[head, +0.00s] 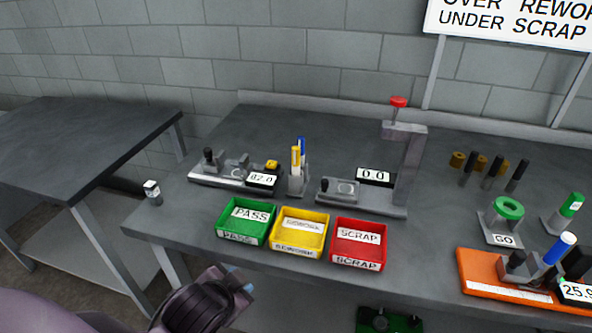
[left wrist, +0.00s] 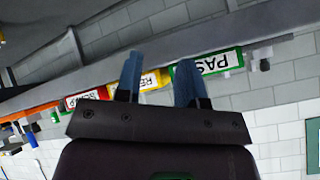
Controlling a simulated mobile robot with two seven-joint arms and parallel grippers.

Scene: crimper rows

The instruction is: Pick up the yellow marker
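The yellow marker (head: 295,159) stands upright in a small grey holder (head: 297,183) near the middle of the bench in the head view. A blue marker (head: 302,147) stands right behind it in the same holder. My left gripper (head: 241,283) is low in front of the bench's front edge, well short of the marker. In the left wrist view its two blue fingers (left wrist: 157,78) are spread apart with nothing between them. I cannot make out the yellow marker in the left wrist view. My right gripper is not in view.
Green PASS (head: 222,229), yellow REWORK (head: 322,246) and red SCRAP (head: 337,251) bins line the front edge. A gauge (head: 262,180) stands left of the holder, a taller red-topped stand (head: 410,165) to its right. An orange base (head: 480,285) with instruments sits at right.

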